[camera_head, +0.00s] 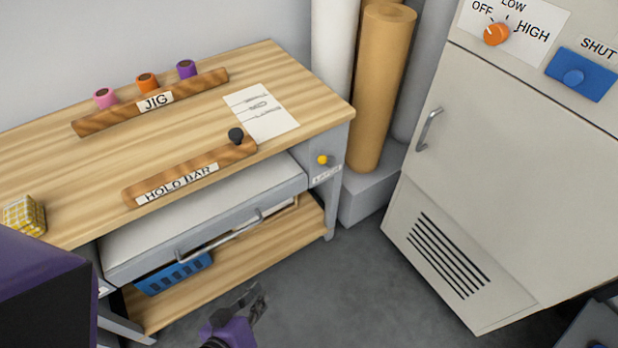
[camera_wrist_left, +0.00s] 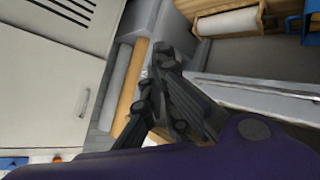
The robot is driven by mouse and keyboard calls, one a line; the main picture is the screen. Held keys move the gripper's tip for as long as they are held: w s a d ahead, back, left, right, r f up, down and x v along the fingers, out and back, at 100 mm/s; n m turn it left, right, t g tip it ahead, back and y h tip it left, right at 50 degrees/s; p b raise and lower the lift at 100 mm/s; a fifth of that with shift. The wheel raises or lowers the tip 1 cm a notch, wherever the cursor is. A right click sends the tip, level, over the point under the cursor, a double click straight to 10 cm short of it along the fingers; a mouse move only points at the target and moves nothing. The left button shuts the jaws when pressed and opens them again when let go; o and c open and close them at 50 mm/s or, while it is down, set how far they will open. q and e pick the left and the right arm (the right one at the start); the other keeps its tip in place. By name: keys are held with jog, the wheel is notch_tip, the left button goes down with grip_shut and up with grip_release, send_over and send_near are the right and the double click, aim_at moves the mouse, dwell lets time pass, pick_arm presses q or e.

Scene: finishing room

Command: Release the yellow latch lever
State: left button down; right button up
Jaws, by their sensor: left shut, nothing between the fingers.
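The yellow latch lever (camera_head: 322,160) shows as a small yellow knob on the grey right end of the workbench, above a small label (camera_head: 327,175) that seems to read LATCH. My left gripper (camera_head: 254,296) is in front of the bench, below and left of the lever and apart from it. Its dark fingers are shut and empty. In the left wrist view the fingers (camera_wrist_left: 160,78) also show together, and I cannot make out the lever there. My right gripper is not in view.
The drawer (camera_head: 215,222) has a long bar handle (camera_head: 222,238). A hold bar (camera_head: 185,178) with a black knob lies on the benchtop. A blue basket (camera_head: 174,275) sits on the lower shelf. Paper rolls (camera_head: 378,90) and a grey cabinet (camera_head: 510,170) stand right. The floor between is clear.

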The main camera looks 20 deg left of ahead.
pick_arm(q)
jog(key=w+f+n+t+b, duration=0.2)
jog(key=w+n+t+b, duration=0.45)
jog(key=w+b, duration=0.75)
jog(key=n+t+y+b, duration=0.1)
jog(key=n+t+b, duration=0.4)
jog(key=n+b, duration=0.5)
send_near(310, 153)
jog(key=w, duration=0.1)
jog(key=w+b, duration=0.1)
jog(key=w, duration=0.3)
jog(key=shift+w+a+r+b, duration=0.1)
jog(key=shift+w+a+b, duration=0.05)
jog(key=shift+a+b, duration=0.15)
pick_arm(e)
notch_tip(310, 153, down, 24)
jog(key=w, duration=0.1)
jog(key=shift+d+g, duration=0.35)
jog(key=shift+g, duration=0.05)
pick_arm(q)
jog(key=r+p, duration=0.2)
jog(key=w+r+p, duration=0.1)
jog(key=shift+d, duration=0.4)
jog(key=shift+f, duration=0.2)
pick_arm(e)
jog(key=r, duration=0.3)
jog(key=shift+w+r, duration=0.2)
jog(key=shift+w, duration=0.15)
pick_arm(q)
jog(key=shift+s, duration=0.1)
